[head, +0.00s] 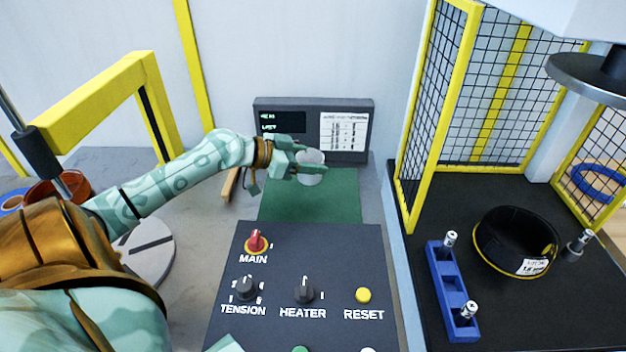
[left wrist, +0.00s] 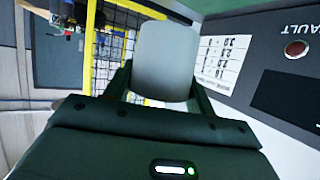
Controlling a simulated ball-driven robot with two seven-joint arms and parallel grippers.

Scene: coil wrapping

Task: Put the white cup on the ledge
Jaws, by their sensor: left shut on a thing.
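The white cup (head: 311,166) is in the grip of my left gripper (head: 296,164), above the far part of the green mat (head: 310,200) in the head view. In the left wrist view the cup (left wrist: 167,62) sits between the two fingers of the left gripper (left wrist: 162,90), which are shut on it. I cannot tell whether the cup touches anything below. A dark grey panel with a display and a white chart (head: 343,131) stands just behind the cup. I cannot make out for sure which surface is the ledge. My right gripper is not in view.
A control box (head: 300,285) with knobs stands in front of the mat. A yellow frame (head: 95,95) and a grey disc (head: 145,250) are on the left.

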